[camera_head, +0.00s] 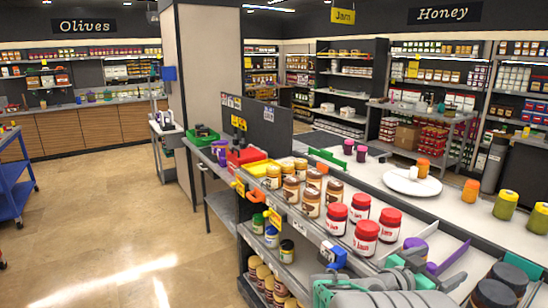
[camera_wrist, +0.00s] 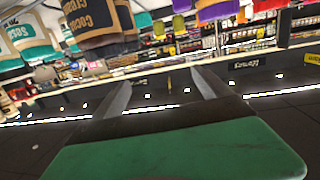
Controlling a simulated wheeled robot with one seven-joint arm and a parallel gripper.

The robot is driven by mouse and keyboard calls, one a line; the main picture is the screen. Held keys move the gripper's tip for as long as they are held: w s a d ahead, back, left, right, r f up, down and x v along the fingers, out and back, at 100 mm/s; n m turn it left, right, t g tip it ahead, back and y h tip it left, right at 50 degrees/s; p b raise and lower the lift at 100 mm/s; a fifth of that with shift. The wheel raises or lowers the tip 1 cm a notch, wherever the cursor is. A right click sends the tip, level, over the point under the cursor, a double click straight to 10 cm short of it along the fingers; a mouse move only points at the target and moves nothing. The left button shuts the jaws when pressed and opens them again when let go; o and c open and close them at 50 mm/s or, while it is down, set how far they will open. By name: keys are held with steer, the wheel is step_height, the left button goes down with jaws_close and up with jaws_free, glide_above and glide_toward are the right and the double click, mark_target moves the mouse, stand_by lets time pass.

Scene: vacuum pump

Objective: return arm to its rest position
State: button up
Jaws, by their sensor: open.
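My gripper (camera_wrist: 160,80) shows in the wrist view as two grey fingers standing apart, with a green palm edge below them. Nothing is between the fingers. In the head view my grey and teal arm fills the lower right, folded low over the front of the jar shelf (camera_head: 315,236). It hides part of that shelf. I cannot clearly make out both fingertips in the head view.
Red-lidded jam jars (camera_head: 366,238) and brown jars (camera_head: 311,202) stand left of my arm. Dark-lidded jars stand at its right. The tiled floor (camera_head: 110,220) at left is clear.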

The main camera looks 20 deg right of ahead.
steer(key=w+a+f+n+t+y+b, duration=0.2)
steer(key=w+a+f+n+y, duration=0.25)
steer(key=a+f, duration=0.4)
steer(key=w+a+f+n+t+y+b, duration=0.25)
steer(key=w+a+f+y, duration=0.3)
steer(key=a, duration=0.65)
steer(key=s+a+f+n+y+b, duration=0.1)
steer(key=a+n, duration=0.4)
steer(key=a, duration=0.5)
steer(key=s+a+f+n+g+y+b, duration=0.1)
steer(key=s+a+f+n+y, duration=0.2)
steer(key=a, duration=0.8)
steer(key=shift+s+a+f+n+y+b, duration=0.15)
steer(key=shift+f+n+y+b, duration=0.2)
steer(key=shift+n+y, duration=0.7)
steer(key=shift+g, duration=0.25)
